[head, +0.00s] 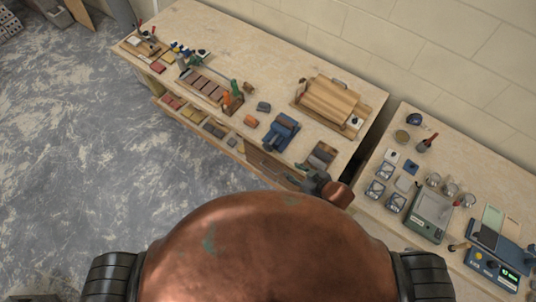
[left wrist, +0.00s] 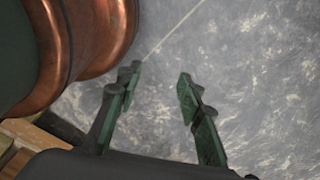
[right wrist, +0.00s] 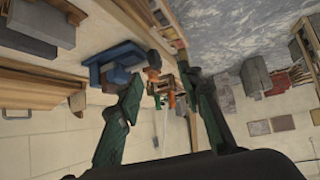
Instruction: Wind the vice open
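The blue vice (head: 281,131) stands on the wooden workbench (head: 215,45), near its front edge. Its jaw gap and winding handle are too small to make out. My right gripper (head: 311,180) is at the bench's front edge, to the right of and nearer than the vice. In the right wrist view the vice (right wrist: 118,60) lies beyond the left finger, and the right gripper (right wrist: 165,84) is open with nothing held. My left gripper (left wrist: 157,85) is open and empty over the grey floor; it does not show in the head view.
A stack of boards (head: 328,101) lies behind the vice. A grey block (head: 321,155) is right of it, and small blocks and a tool rack (head: 232,103) are left. A second bench (head: 455,165) with scales and jars stands at right. Open floor (head: 90,150) lies left.

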